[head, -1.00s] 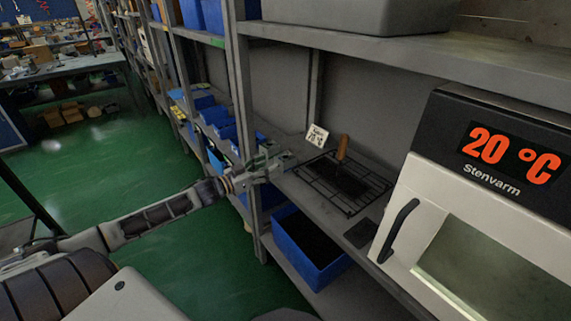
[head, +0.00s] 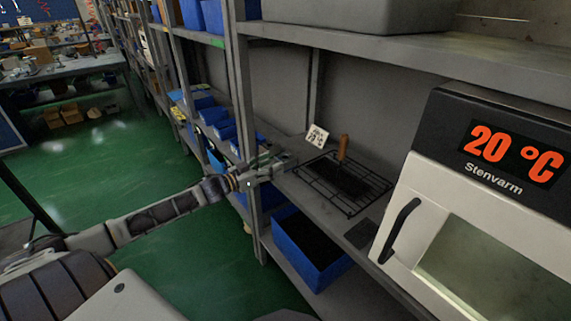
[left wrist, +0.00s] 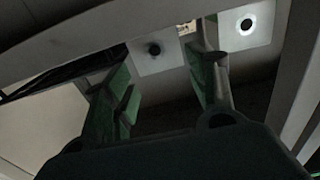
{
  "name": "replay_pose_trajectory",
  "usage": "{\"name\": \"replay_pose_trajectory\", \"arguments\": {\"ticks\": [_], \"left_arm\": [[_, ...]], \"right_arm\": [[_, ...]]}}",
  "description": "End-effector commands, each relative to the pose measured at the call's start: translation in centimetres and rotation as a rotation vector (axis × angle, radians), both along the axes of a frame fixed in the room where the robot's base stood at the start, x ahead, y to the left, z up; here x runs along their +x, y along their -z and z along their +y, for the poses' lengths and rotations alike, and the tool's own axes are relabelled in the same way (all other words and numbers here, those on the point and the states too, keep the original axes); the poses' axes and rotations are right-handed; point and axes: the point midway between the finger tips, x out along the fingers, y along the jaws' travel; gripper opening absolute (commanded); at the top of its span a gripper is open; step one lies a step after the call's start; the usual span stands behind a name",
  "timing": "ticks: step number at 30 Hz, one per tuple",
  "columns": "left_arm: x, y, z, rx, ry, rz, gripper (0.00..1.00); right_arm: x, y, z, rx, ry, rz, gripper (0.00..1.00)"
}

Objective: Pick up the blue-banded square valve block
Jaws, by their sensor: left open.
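My left gripper (head: 275,165) reaches the front edge of the middle shelf, left of the wire rack. In the left wrist view its green-padded fingers (left wrist: 165,62) are open and apart. Beyond them is a pale, square-faced block (left wrist: 148,66) with a dark round hole, seen between the fingers. No blue band can be made out on either block. In the head view the blocks are too small and covered to tell apart. My right gripper is out of view.
A wire rack (head: 322,187) with a wooden-handled brush stands right of the gripper, with a small sign (head: 317,137) behind. A white oven (head: 440,225) showing 20 °C is at the right. A blue bin (head: 312,262) is below. A shelf post (head: 241,110) rises close by.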

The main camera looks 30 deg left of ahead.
Motion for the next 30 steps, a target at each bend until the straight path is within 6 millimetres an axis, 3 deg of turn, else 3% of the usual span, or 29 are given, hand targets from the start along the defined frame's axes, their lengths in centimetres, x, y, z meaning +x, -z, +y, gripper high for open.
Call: {"name": "replay_pose_trajectory", "arguments": {"ticks": [8, 18, 30], "left_arm": [[1.2, 0.0, -0.4, 0.000, -0.001, 0.000, 0.57], [2.6, -0.1, -0.9, 0.000, 0.000, 0.000, 0.57], [4.0, -0.1, -1.5, 0.000, 0.000, 0.001, 0.57]], "right_arm": [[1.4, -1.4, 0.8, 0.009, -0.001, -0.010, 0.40], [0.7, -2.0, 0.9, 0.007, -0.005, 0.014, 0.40], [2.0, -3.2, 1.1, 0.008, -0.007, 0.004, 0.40]]}}
